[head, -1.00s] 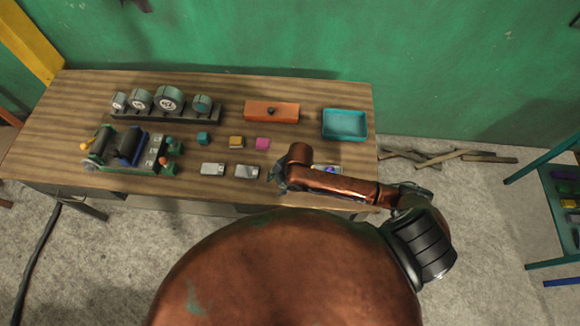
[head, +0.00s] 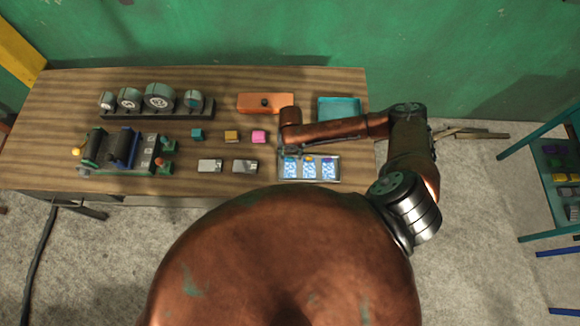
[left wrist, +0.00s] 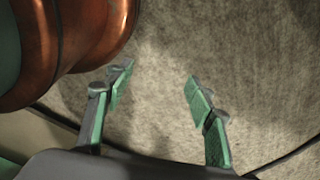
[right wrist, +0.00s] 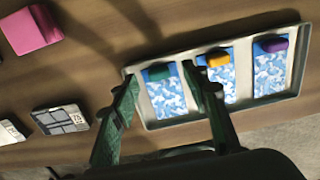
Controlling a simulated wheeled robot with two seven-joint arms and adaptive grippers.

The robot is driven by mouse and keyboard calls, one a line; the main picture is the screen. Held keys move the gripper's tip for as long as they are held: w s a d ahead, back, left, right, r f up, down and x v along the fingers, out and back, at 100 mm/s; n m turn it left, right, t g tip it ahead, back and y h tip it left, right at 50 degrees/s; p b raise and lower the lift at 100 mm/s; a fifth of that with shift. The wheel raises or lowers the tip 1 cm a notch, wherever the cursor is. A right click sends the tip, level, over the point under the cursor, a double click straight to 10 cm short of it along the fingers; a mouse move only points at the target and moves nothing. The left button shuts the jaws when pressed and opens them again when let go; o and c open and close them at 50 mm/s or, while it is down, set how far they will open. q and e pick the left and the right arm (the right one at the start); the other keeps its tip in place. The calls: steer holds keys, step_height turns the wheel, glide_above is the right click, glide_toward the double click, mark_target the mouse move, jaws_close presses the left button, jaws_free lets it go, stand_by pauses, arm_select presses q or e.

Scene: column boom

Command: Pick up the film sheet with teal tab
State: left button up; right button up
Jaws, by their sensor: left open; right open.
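The film sheet with teal tab (right wrist: 168,98) lies leftmost in a shallow metal tray (right wrist: 205,112). It is blue and white patterned, and its teal tab (right wrist: 159,72) is at the far end. In the head view the sheet (head: 290,169) is partly visible below my right gripper (head: 291,150). In the right wrist view my right gripper (right wrist: 160,80) is open, with one finger on either side of the teal tab and nothing held. Whether it touches the sheet cannot be told. My left gripper (left wrist: 152,80) is open and empty above the bare floor.
Similar sheets with a yellow tab (right wrist: 218,59) and a purple tab (right wrist: 273,44) share the tray. A pink block (head: 259,137), an orange box (head: 265,102) and a teal tray (head: 339,108) stand on the wooden table (head: 232,187). Grey pieces (head: 245,166) lie left of the metal tray.

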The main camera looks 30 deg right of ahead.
steer(key=shift+f, duration=0.9)
steer(key=c, duration=1)
